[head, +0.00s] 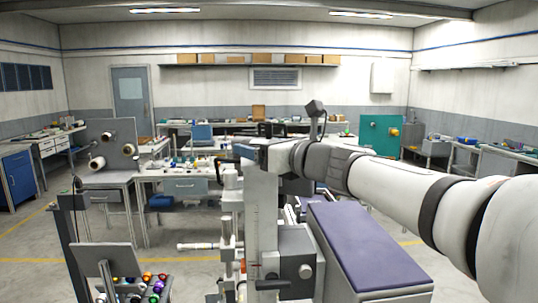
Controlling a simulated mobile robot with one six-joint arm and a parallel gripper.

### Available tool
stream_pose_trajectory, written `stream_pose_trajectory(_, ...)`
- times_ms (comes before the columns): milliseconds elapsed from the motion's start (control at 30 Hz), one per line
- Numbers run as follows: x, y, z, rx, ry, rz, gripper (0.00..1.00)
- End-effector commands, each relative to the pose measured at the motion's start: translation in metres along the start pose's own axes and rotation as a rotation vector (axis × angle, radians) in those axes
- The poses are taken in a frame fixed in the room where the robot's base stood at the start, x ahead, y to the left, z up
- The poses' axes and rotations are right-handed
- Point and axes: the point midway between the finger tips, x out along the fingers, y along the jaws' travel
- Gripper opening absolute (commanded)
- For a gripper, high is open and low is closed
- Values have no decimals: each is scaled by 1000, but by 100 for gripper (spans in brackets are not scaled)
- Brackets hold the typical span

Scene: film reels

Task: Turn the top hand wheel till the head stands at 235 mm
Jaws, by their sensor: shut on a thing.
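A pale grey column (262,205) stands upright in the middle of the head view, with a scale along its front edge. A small red mark shows low on the column near the grey block of the head (290,250); the scale figures are too small to read. My arm comes in from the right, and my gripper (250,152) is at the column's top, shut on the top hand wheel there. The fingers and most of the wheel are hidden or too small to make out.
A purple-topped bench (355,240) stands right of the column, below my arm. A tilted grey panel (103,262) and a rack of coloured balls (150,287) are at the lower left. Worktables with a reel stand (112,143) lie behind. Open floor shows at left.

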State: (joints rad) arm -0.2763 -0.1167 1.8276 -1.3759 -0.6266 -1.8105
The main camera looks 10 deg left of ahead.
Motion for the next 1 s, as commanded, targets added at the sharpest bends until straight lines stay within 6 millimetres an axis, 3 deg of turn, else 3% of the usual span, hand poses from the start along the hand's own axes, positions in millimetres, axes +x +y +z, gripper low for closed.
stream_pose_trajectory(400, 0, 3, -2, 0, -3, -267, 55)
stream_pose_trajectory(1000, 1, 3, 0, 1, -3, -440, 55)
